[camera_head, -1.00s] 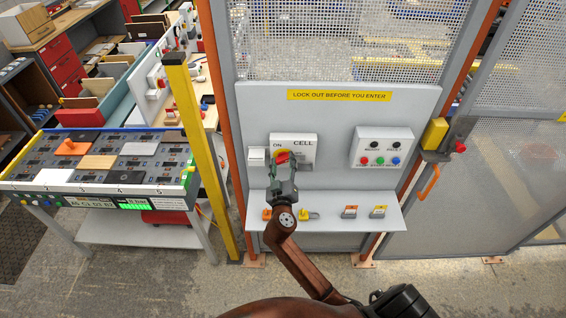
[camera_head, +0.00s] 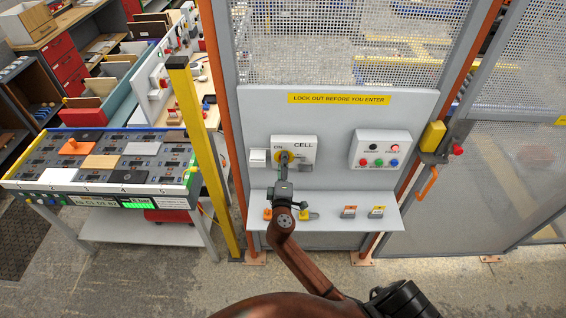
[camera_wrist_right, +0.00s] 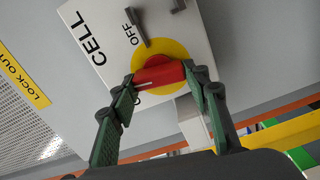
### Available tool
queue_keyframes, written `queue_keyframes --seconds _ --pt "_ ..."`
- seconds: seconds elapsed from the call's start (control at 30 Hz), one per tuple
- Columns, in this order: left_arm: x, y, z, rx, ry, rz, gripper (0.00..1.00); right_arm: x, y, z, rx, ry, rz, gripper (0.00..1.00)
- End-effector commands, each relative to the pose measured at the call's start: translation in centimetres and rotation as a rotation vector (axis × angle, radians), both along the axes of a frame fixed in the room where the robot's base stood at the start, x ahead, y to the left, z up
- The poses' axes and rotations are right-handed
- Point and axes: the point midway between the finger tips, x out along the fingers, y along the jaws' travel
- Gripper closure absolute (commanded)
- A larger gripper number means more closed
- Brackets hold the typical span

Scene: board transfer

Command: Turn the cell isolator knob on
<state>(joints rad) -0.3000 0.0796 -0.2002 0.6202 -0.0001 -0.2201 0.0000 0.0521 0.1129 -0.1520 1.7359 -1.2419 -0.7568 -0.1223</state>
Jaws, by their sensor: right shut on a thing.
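The cell isolator box (camera_head: 307,153) is a light grey box on the panel, marked CELL, ON and OFF. It carries a yellow disc (camera_wrist_right: 172,52) with a red knob (camera_wrist_right: 160,76). My right gripper (camera_head: 285,160) is in front of the disc and hides the knob in the head view. In the wrist view the right gripper (camera_wrist_right: 160,82) has a finger on each side of the red knob and is shut on it. The ON mark is partly covered by a finger there, while OFF shows clear. My left gripper is not in view.
A button box (camera_head: 380,149) is right of the isolator. A shelf (camera_head: 335,222) below holds several small padlock-like items, partly behind my right arm. A yellow post (camera_head: 203,150) and a parts table (camera_head: 95,187) stand left. The mesh gate (camera_head: 490,180) is right.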

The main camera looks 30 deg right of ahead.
Motion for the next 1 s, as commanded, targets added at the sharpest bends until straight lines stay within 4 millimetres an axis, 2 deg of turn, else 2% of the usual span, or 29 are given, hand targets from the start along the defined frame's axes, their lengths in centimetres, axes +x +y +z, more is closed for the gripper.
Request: queue_keyframes --seconds 0.33,0.9,0.93,1.0 --pt "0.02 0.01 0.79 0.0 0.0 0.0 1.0 -0.03 -0.03 -0.11 -0.126 0.079 -0.001 0.81" --pt "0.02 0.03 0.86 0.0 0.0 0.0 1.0 -0.02 -0.01 -0.2 -0.152 0.094 0.0 0.81" --pt "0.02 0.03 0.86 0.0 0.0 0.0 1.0 -0.02 -0.01 -0.2 -0.152 0.094 0.0 0.56" --pt "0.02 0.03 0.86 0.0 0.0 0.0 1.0 -0.02 -0.01 -0.2 -0.151 0.094 0.0 0.51"
